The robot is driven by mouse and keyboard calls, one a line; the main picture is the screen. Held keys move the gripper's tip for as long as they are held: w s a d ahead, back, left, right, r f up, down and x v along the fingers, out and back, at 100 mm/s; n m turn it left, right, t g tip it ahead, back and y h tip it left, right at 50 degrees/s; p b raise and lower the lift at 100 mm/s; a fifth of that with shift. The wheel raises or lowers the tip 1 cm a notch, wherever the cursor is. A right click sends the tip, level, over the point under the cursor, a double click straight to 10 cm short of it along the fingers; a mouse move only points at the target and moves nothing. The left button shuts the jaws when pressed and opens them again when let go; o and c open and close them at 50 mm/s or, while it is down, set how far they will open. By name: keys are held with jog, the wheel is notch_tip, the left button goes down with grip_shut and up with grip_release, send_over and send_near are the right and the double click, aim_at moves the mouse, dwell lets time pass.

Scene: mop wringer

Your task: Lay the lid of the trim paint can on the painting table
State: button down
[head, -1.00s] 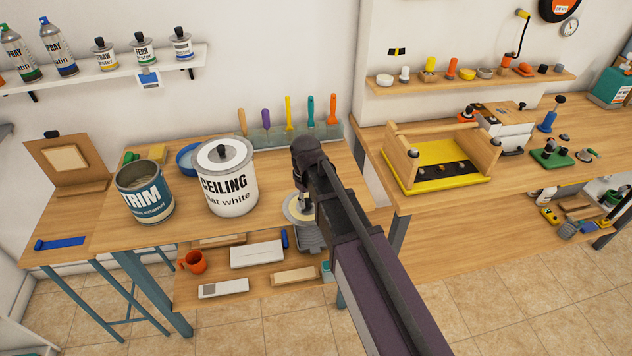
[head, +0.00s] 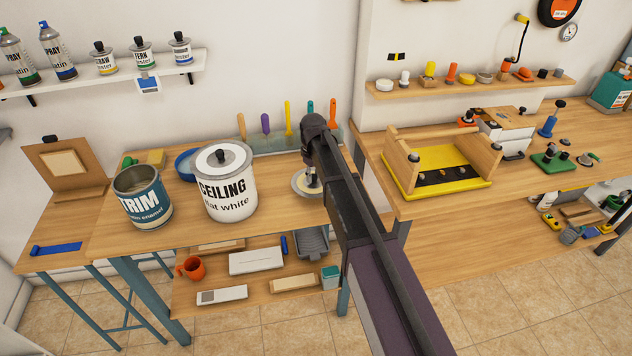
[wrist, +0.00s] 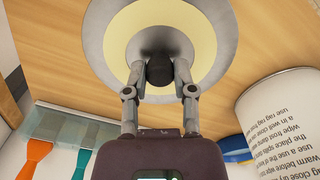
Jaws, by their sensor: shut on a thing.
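The lid (head: 300,190) is a round grey disc with a cream ring and a dark central knob. It is level at the right part of the painting table (head: 262,222). In the wrist view the lid (wrist: 207,45) fills the top middle, with my gripper (wrist: 159,75) shut on its knob. I cannot tell whether the lid touches the tabletop or hovers just over it. In the head view my gripper (head: 311,178) is partly hidden by my arm. The teal trim paint can (head: 145,198) stands open at the left of the table.
The white ceiling paint can (head: 228,190), lid on, stands between the trim can and my gripper. Behind are a blue round container (head: 186,165) and a rack of scrapers (head: 270,140). Bare tabletop lies between the ceiling can and the lid. A workbench (head: 440,235) adjoins at right.

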aim_at(314, 180)
dwell(0.3)
jog(key=shift+w, duration=0.25)
jog(key=shift+w+f+b, duration=0.4)
jog(key=shift+f+b, duration=0.05)
jog(key=shift+b, duration=0.05)
jog(key=shift+f+b, duration=1.35)
jog(key=shift+f, duration=0.05)
jog(key=shift+f, duration=0.1)
jog(key=shift+c, duration=2.2)
grip_release()
